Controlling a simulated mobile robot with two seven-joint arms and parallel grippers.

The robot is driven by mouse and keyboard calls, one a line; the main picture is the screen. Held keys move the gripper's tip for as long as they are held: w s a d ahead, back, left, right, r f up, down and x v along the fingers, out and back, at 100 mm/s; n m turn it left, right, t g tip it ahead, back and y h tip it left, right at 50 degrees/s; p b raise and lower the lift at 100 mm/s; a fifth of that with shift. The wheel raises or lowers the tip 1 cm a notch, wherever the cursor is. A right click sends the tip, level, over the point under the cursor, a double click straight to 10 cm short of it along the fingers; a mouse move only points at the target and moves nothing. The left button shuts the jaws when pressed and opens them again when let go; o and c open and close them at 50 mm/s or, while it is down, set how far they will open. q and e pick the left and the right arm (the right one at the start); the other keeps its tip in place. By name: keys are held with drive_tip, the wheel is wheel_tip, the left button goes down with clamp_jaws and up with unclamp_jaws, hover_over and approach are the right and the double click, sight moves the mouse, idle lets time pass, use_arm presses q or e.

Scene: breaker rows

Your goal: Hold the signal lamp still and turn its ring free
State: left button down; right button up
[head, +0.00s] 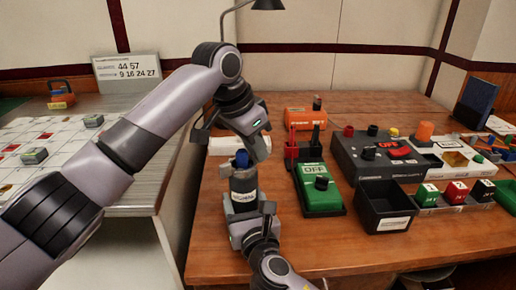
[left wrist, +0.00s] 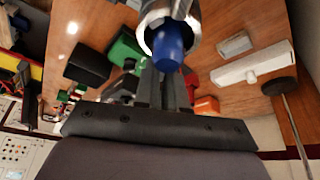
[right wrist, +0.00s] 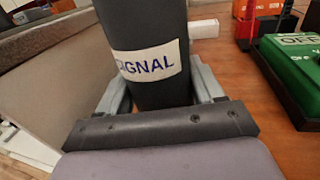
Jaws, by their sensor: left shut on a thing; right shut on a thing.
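The signal lamp (head: 243,184) stands upright over the wooden table, with a dark body, a pale label and a blue lens (head: 241,159) on top. Its label reads "SIGNAL", partly cut off, in the right wrist view (right wrist: 150,62). My right gripper (right wrist: 162,88) is shut on the lamp body, one finger on each side. My left gripper (left wrist: 165,75) comes from above and is shut at the silver ring (left wrist: 147,20) around the blue lens (left wrist: 170,48). The exact finger contact on the ring is partly hidden.
A green OFF box (head: 318,190) stands close to the lamp's right, with a black open bin (head: 385,207) beyond it. A red holder (head: 303,150) and an orange box (head: 300,118) are behind. A grey table (head: 150,190) is at left, across a gap.

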use_arm(q)
drive_tip(key=shift+w+a+n+t, duration=0.1)
drive_tip(key=shift+w+n+t, duration=0.1)
drive_tip(key=shift+n, duration=0.4)
drive_tip(key=shift+w+a+n+t, duration=0.1)
drive_tip(key=shift+n+t, duration=0.1)
drive_tip(key=shift+n, duration=0.4)
use_arm(e)
drive_tip(key=shift+r, duration=0.1)
use_arm(q)
drive_tip(key=c, duration=1.2)
unclamp_jaws()
drive_tip(key=shift+y, duration=0.3)
drive_tip(key=v, duration=1.2)
drive_tip(key=shift+a, duration=0.1)
